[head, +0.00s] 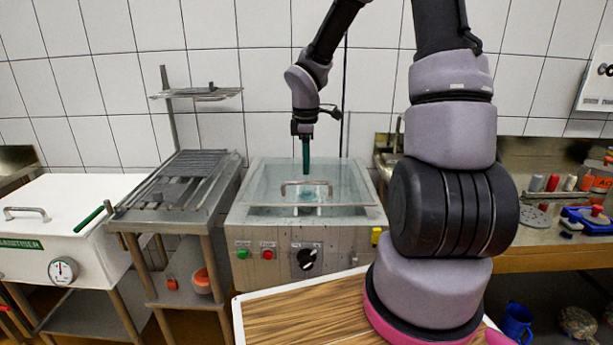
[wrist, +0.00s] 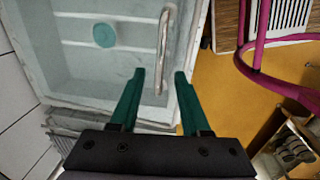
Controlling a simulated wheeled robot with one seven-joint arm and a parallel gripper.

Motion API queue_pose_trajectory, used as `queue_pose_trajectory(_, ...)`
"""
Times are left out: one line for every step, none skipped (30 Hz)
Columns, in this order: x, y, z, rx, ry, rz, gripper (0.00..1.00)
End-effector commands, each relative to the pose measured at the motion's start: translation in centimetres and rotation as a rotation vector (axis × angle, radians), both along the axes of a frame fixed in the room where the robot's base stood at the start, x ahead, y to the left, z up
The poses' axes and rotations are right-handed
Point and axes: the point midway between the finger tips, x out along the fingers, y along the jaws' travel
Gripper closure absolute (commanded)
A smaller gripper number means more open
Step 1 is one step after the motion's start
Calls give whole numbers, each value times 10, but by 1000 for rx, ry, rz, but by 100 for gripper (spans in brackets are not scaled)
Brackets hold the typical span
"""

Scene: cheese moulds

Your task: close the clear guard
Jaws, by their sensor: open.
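The clear guard (head: 345,192) is a see-through cover on the steel machine (head: 330,245) in the middle of the head view. I cannot tell how far it is raised. Its bar handle (head: 306,184) runs across it; in the wrist view the handle (wrist: 163,45) is a pale bar near the tub's edge. My gripper (head: 306,168) hangs above the guard, fingers down. In the wrist view my gripper (wrist: 159,76) is open and empty, its green fingers apart. The handle's near end appears between the fingertips in that picture, with no clear contact.
A teal round piece (wrist: 104,35) shows inside the tub. A slatted draining stand (head: 185,180) and a white vat (head: 70,215) are to the left. A wooden board (head: 300,315) is in front. A bench (head: 555,255) with tools and containers is to the right.

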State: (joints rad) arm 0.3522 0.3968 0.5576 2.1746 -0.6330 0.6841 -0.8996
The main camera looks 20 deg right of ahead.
Motion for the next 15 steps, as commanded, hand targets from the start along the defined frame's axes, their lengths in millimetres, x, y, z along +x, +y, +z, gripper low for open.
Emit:
queue_pose_trajectory(0,0,-11,0,5,1,53)
queue_pose_trajectory(1,0,-16,0,4,2,53)
queue_pose_trajectory(1,0,-23,0,5,2,53)
queue_pose_trajectory(1,0,-27,1,5,1,53)
queue_pose_trajectory(2,-1,-31,0,3,2,53)
queue_pose_trajectory(2,-1,-35,0,3,1,53)
queue_pose_trajectory(3,-1,-38,0,3,1,53)
queue_pose_trajectory(3,-1,-41,1,3,1,53)
queue_pose_trajectory(3,-1,-43,1,2,0,53)
queue_pose_trajectory(3,-1,-45,0,2,0,53)
queue_pose_trajectory(4,-2,-46,-1,1,0,53)
queue_pose_trajectory(4,-2,-47,-1,1,0,53)
queue_pose_trajectory(4,-2,-48,-1,1,0,53)
queue_pose_trajectory(4,-2,-48,-1,1,0,53)
queue_pose_trajectory(4,-2,-48,-1,1,-1,53)
